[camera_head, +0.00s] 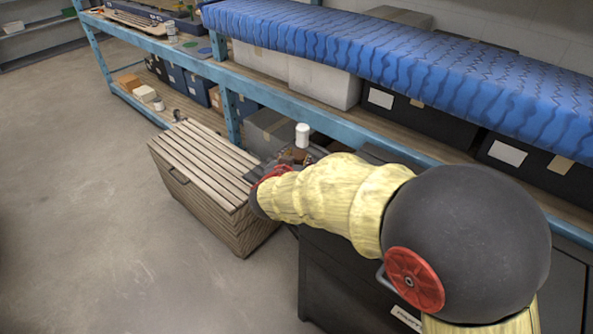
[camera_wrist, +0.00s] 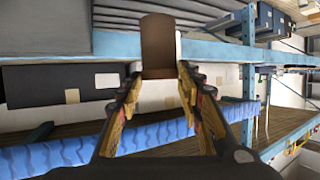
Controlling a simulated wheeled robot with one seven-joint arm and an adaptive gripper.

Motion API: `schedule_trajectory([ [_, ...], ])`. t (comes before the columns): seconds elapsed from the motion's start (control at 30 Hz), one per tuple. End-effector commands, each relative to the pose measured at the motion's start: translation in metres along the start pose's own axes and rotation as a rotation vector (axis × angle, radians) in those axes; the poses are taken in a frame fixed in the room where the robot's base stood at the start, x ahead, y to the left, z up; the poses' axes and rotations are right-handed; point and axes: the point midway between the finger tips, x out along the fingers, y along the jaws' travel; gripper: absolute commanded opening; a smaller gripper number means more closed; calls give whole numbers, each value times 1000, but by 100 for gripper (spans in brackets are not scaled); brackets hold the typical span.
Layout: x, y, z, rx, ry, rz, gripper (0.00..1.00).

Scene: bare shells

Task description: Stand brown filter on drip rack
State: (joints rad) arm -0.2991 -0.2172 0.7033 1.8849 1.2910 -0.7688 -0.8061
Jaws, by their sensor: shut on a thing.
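My gripper (camera_wrist: 160,75) is shut on the brown filter (camera_wrist: 160,40), a plain brown cylinder with a darker band at the end nearest the fingers. In the wrist view its body extends beyond the fingertips. In the head view my arm covers much of the gripper; a small brown patch (camera_head: 293,155) shows near it, with a white cylinder (camera_head: 302,135) just above. I cannot tell whether these two are joined. A slatted wooden chest (camera_head: 203,163) stands left of the gripper, its top bare. I cannot tell for sure which thing is the drip rack.
A dark cabinet (camera_head: 335,280) stands in front, under my arm. Bare concrete floor (camera_head: 90,200) lies open at left.

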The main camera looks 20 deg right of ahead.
Motion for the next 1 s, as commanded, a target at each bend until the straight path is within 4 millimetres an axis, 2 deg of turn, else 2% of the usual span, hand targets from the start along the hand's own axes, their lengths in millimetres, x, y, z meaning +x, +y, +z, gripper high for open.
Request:
schedule_trajectory([
  [0.3,20,-3,34,-1,-1,0,10],
  [0.73,22,-3,37,0,-1,1,10],
  [0.77,21,-3,37,0,-1,1,38],
  [1.0,21,-3,37,0,-1,1,52],
])
